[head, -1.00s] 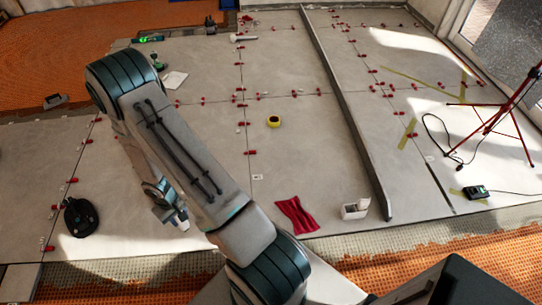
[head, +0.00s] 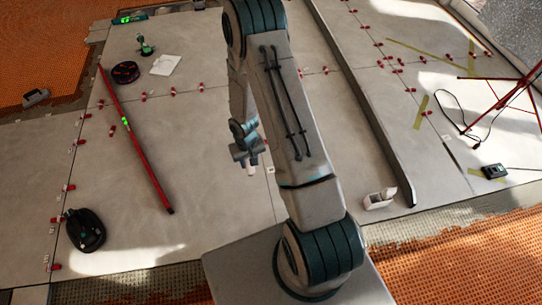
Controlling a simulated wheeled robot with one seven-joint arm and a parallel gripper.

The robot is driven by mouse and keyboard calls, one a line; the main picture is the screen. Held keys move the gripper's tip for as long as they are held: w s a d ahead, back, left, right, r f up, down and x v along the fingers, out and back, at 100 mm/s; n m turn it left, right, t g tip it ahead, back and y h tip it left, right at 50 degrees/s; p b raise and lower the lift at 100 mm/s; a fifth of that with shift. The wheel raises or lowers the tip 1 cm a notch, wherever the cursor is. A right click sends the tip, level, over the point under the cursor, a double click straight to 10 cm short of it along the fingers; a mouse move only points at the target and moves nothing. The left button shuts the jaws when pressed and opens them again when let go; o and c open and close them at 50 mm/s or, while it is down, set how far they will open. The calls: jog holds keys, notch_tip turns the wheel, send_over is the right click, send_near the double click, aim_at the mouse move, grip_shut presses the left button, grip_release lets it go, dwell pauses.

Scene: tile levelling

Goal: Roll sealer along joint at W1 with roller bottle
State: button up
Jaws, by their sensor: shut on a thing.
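My gripper (head: 250,158) hangs over the pale tiles (head: 205,215), left of my arm link. It is shut on a small white thing, probably the roller bottle (head: 251,170), mostly hidden by the jaws. A thin tile joint (head: 273,197) runs down the floor just right of the gripper, partly behind my arm. A small white tag (head: 270,170) lies by this joint; its lettering is too small to read, so I cannot tell which spot is W1. I cannot tell whether the bottle touches the floor; it seems to be above it.
A red level (head: 150,170) lies left of the gripper. A black suction lifter (head: 84,230) sits at lower left. Several red clips (head: 201,86) line the joints. A long grey straightedge (head: 375,125), a white box (head: 379,199) and a red tripod (head: 515,90) are right.

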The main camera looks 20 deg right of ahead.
jog(key=w+d+f+b, duration=0.4)
jog(key=w+f+b, duration=0.3)
jog(key=f+b, duration=0.6)
jog(key=w+d+f+m+b, duration=0.1)
jog(key=w+d+f+b, duration=0.4)
jog(key=f+b, duration=0.8)
jog(key=w+d+f+m+b, duration=0.1)
jog(key=w+d+f+b, duration=0.4)
jog(key=w+f+b, duration=0.4)
notch_tip(320, 180, down, 9)
jog(key=b, duration=0.4)
jog(key=shift+d, duration=0.15)
jog(key=shift+f, duration=0.6)
jog(key=shift+s, duration=0.15)
